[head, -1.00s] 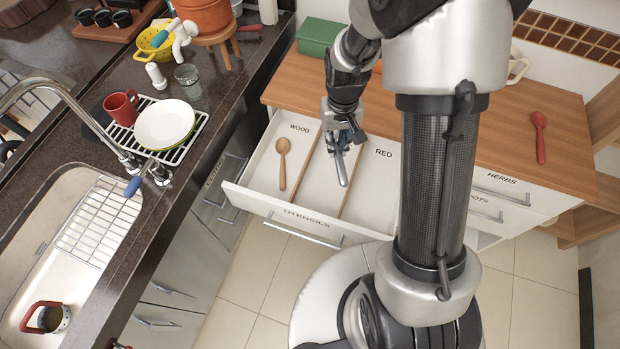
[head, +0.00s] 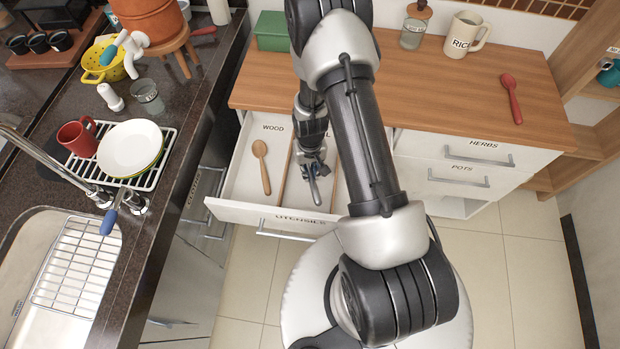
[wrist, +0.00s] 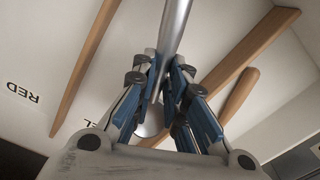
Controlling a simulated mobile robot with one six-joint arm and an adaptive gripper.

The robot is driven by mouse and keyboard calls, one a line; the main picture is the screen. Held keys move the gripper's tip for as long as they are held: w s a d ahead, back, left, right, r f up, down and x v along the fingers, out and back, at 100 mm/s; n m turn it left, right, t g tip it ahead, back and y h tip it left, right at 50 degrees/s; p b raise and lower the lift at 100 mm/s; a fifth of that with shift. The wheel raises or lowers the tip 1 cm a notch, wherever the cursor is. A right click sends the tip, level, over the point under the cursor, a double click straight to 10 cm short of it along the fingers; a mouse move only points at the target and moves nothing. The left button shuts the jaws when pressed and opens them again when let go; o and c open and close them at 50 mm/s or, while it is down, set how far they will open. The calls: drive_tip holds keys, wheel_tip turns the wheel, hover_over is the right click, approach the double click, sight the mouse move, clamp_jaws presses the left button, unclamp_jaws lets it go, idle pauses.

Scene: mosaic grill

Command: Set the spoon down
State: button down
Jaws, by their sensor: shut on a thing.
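A metal spoon (wrist: 174,28) is held between the blue-padded fingers of my gripper (wrist: 165,80); its shaft runs up and its rounded end sits below the fingers. In the head view my gripper (head: 313,168) is over the middle compartment of the open utensils drawer (head: 238,207), with the spoon (head: 315,192) pointing down toward the front. I cannot tell whether the spoon touches the drawer floor. The middle label is mostly hidden by my arm; "EL" shows in the wrist view. The RED compartment is partly hidden behind my arm.
A wooden spoon (head: 262,166) lies in the WOOD compartment. Wooden dividers (wrist: 85,70) flank the middle compartment. A red spoon (head: 511,97) lies on the wooden counter (head: 450,100). A green box (head: 272,31) stands at the counter's back left.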

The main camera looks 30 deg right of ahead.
drive_tip(key=shift+f+b, duration=0.55)
drive_tip(key=shift+f, duration=1.65)
drive_tip(key=shift+f, duration=0.2)
drive_tip(key=c, duration=1.6)
unclamp_jaws()
drive_tip(key=shift+r, duration=0.1)
